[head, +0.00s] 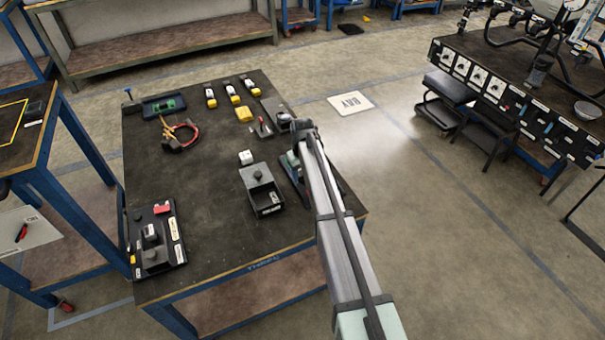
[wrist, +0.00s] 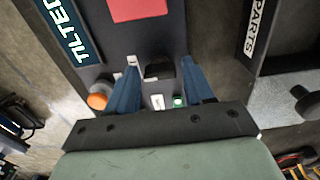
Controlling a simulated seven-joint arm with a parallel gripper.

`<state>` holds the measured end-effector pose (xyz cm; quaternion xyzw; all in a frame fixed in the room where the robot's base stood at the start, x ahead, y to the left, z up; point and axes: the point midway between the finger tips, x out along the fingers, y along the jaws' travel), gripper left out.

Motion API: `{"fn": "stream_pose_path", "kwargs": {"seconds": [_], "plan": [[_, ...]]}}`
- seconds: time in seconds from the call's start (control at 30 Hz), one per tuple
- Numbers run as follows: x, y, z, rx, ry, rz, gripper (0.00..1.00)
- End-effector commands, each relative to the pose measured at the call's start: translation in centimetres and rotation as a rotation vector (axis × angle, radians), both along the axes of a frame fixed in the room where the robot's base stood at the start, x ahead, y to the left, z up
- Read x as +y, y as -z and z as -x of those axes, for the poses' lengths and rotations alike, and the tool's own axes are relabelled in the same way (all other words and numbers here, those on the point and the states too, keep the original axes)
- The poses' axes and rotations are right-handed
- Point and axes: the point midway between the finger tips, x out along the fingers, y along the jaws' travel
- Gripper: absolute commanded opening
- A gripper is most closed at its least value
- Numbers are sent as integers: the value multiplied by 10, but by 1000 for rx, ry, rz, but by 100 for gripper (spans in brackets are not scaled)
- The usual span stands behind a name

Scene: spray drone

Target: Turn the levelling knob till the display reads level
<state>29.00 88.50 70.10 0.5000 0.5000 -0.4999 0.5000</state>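In the wrist view, the display (wrist: 68,30) at upper left is a dark teal strip reading "TILTED". It sits on a dark device with a red patch (wrist: 138,10). My gripper (wrist: 158,64) has its two blue fingers apart over this device. A dark rounded part (wrist: 160,70) shows between the fingertips; I cannot tell whether it is the levelling knob or whether the fingers touch it. An orange round part (wrist: 98,101) lies left of the fingers, and a small green light (wrist: 178,100) lies between them. In the head view my arm hides most of the device.
A grey tray (wrist: 290,60) labelled "PARTS" is right of the device; it also shows in the head view (head: 268,204). The workbench (head: 215,225) also holds a red cable loop (head: 180,138), a control box (head: 157,240) and several yellow-and-white items. Its front middle is clear.

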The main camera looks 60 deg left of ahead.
Motion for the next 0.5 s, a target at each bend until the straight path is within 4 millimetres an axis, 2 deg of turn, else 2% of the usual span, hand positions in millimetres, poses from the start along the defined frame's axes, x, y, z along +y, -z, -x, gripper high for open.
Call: {"fn": "stream_pose_path", "kwargs": {"seconds": [0.07, 0.43, 0.5], "plan": [[0, 0, 0, 0, 0, 0, 44], [0, 0, 0, 0, 0, 0, 8], [0, 0, 0, 0, 1, 0, 8]]}}
